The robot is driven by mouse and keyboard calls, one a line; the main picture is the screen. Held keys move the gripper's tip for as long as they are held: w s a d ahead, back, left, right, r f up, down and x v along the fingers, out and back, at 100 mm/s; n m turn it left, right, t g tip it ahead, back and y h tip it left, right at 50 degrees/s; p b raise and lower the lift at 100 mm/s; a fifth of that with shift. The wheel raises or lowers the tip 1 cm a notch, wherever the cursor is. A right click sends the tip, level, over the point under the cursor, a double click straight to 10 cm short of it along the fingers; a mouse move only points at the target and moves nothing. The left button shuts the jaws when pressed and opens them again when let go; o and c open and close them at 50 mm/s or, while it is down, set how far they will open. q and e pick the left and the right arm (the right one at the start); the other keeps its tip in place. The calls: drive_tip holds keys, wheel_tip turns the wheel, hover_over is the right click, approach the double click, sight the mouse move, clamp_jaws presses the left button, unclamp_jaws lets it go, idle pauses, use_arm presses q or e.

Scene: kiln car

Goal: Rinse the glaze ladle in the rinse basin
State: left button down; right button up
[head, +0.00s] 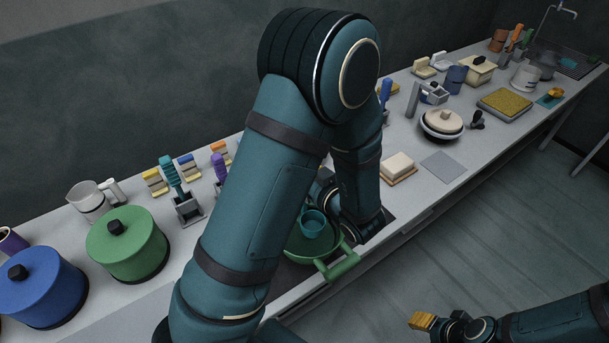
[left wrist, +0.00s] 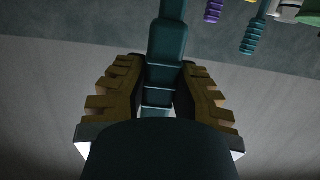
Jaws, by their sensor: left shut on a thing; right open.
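My left gripper (left wrist: 158,88) is shut on a teal handle (left wrist: 167,45), which runs between its ridged fingers. In the head view my left arm hides most of this gripper and the handle. A teal cup (head: 313,222), apparently the ladle's bowl, shows beside the arm, over or inside a round green basin (head: 292,247) with a green side handle. I cannot tell whether the cup touches the basin's bottom. My right gripper (head: 422,321) is open and empty, low over the floor, away from the bench.
Green (head: 127,245) and blue (head: 42,287) lidded pots and a grey mug (head: 89,201) stand at left.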

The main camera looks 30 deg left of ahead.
use_arm(q)
drive_tip(key=shift+r+p, duration=1.15)
drive_tip(key=shift+r, duration=0.2)
use_arm(e)
wheel_tip(320, 180, up, 3)
drive_tip(key=shift+d+f, duration=0.1)
